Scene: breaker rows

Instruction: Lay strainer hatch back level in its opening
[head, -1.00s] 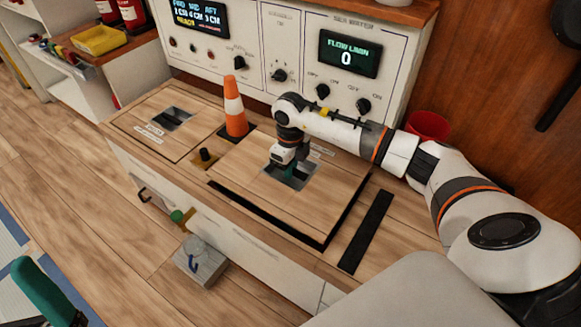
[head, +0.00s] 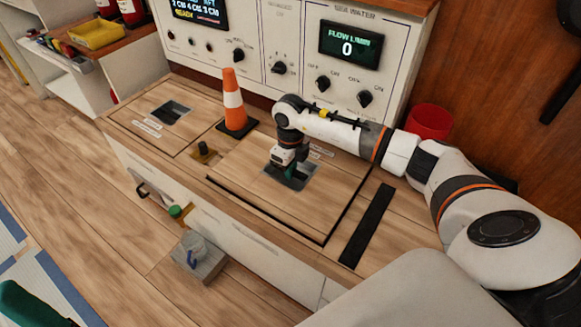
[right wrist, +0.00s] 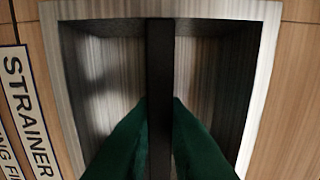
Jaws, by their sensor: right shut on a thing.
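The strainer hatch (head: 265,200) is a wood-topped panel in the counter. It lies about level in its opening, with a thin dark gap along its front and right edges. A metal recess (head: 308,169) in it holds a dark bar (right wrist: 160,60), seen close in the right wrist view. My right gripper (head: 288,175) points down into the recess, its green fingers (right wrist: 160,125) shut on the bar. A label reading STRAINER (right wrist: 25,100) is beside the recess. A green piece, apparently my left gripper (head: 30,305), is cut off at the lower left; its jaws cannot be made out.
An orange cone (head: 233,100) stands behind the hatch, left of my right arm. A second recessed panel (head: 150,110) is to the left. A black strip (head: 368,225) lies right of the hatch. A red bucket (head: 430,121) is behind my arm. A control panel (head: 300,50) rises behind.

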